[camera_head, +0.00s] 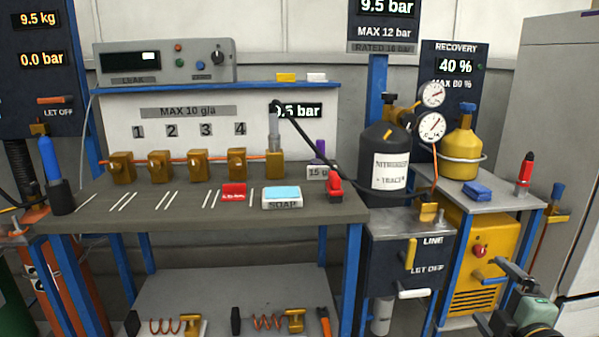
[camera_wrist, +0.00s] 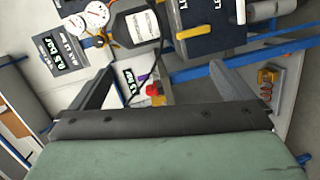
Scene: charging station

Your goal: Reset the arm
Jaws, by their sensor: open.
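My gripper (camera_head: 493,297) shows at the lower right of the head view, in front of the yellow machine and the right-hand stand. Its body is green and its fingers are dark grey. In the wrist view the two fingers of my gripper (camera_wrist: 162,70) stand wide apart with nothing between them. The rest of my arm is mostly out of view.
The grey bench (camera_head: 150,205) at left carries several brass valves, a soap tray (camera_head: 282,204) and a red block (camera_head: 234,190). A dark nitrogen cylinder (camera_head: 375,145), yellow cylinder (camera_head: 465,143) and yellow machine (camera_head: 470,285) stand right. A cabinet (camera_head: 568,130) is at far right.

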